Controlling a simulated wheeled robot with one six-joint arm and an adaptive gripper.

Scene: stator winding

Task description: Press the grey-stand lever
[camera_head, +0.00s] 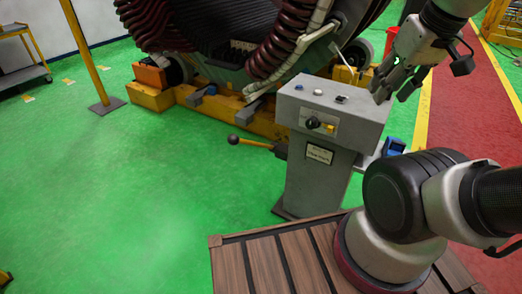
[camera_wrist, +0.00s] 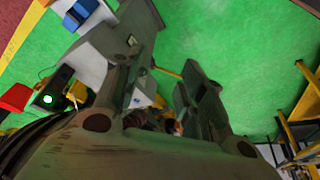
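The grey stand (camera_head: 335,112) stands upright left of centre-right in the head view, with a sloped control top and a post below.
A large stator with dark red coils (camera_head: 285,45) rests on a yellow cradle (camera_head: 150,95) behind the stand. A blue bin (camera_head: 393,147) sits at the stand's right side. A yellow pole (camera_head: 86,50) stands at left. The green floor left of the lever is clear.

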